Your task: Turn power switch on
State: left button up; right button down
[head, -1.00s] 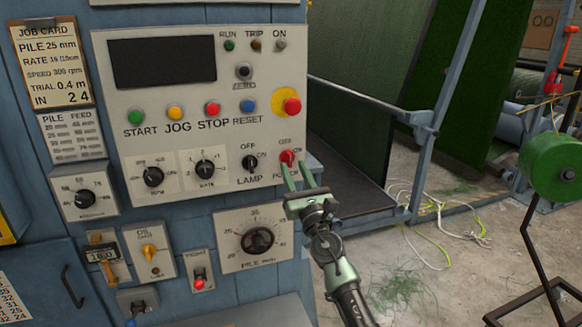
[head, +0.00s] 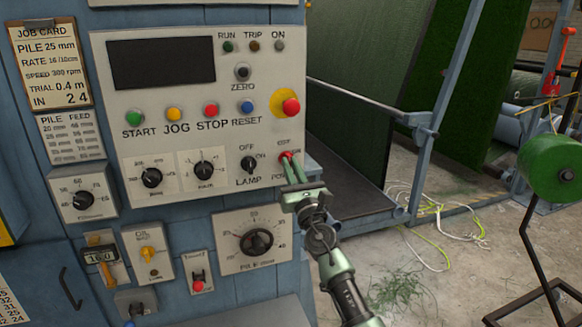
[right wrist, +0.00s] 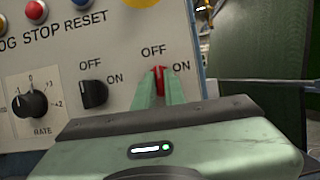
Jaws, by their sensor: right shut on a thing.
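The red power switch (head: 286,155) is a rotary knob at the lower right of the white control panel (head: 160,90). In the right wrist view the red knob (right wrist: 159,80) has OFF printed above it and ON to its right, and it stands roughly upright towards OFF. My right gripper (head: 289,166) reaches up from below, and its two green fingers are shut on the knob's sides. The right wrist view shows the fingers (right wrist: 160,88) on either side of the knob. The panel's display (head: 162,62) is dark. My left gripper is not in view.
The black lamp switch (head: 249,164) is just left of the power knob. The red emergency button (head: 291,106) on its yellow disc is above. A metal rail frame (head: 412,118) and a turf belt stand to the right, with loose cables (head: 440,210) on the floor.

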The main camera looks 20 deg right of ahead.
jog(key=shift+m, duration=0.3)
jog(key=shift+a+r+m+g+h+p, duration=0.1)
jog(key=shift+m+g+h+p, duration=0.95)
jog(key=shift+m, duration=2.5)
jog(key=shift+a+r+m+g+h+p, duration=0.1)
jog(key=shift+m+g+h+p, duration=0.95)
jog(key=shift+m, duration=2.55)
jog(key=shift+a+r+m+g+h+p, duration=0.1)
jog(key=shift+m+g+h+p, duration=0.95)
jog(key=shift+m, duration=2.5)
jog(key=shift+h, duration=0.25)
jog(key=c, duration=1.5)
grip_release()
jog(key=shift+d+t, duration=0.1)
jog(key=shift+t, duration=0.15)
